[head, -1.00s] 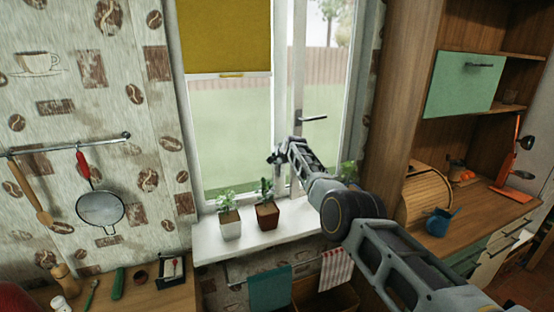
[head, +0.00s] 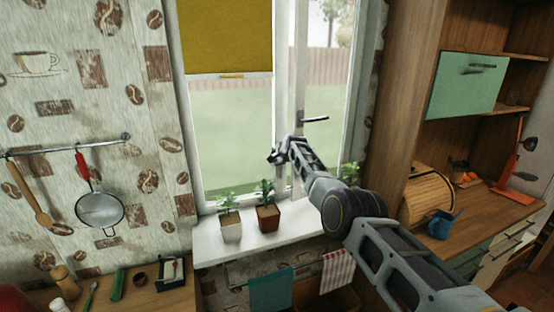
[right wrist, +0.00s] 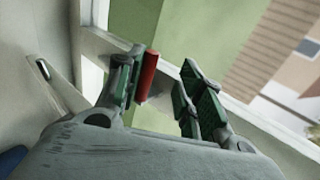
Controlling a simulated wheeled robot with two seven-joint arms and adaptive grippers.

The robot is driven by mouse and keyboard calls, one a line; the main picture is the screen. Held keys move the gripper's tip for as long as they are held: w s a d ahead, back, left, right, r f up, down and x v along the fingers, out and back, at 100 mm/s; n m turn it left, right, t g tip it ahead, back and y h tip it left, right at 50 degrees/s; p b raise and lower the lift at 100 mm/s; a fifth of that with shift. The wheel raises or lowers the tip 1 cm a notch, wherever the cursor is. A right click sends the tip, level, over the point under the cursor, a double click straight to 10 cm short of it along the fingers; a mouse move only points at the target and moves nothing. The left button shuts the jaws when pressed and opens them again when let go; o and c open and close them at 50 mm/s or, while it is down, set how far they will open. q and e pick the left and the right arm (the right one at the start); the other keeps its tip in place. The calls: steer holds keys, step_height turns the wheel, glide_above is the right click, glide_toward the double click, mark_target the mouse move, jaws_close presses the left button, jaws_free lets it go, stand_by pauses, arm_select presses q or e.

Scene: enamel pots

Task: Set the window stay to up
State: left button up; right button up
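A short red bar (right wrist: 147,75), which may be the grip of the window stay, shows in the right wrist view in front of the window frame. It lies between my right gripper's fingers, close beside the left finger pad; I cannot tell whether they touch. My right gripper (right wrist: 160,98) is open, with a clear gap on the bar's right side. In the head view my right gripper (head: 276,156) is at the window, above the sill plants, and hides the stay there. My left gripper is not in view.
A dark window handle (head: 314,119) sticks out to the right, just above my right arm. A yellow blind (head: 225,35) covers the upper left pane.

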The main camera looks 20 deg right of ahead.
stand_by(0.5)
steer(key=shift+v, duration=0.8)
steer(key=v, duration=1)
stand_by(1.1)
steer(key=shift+s, duration=0.15)
stand_by(0.4)
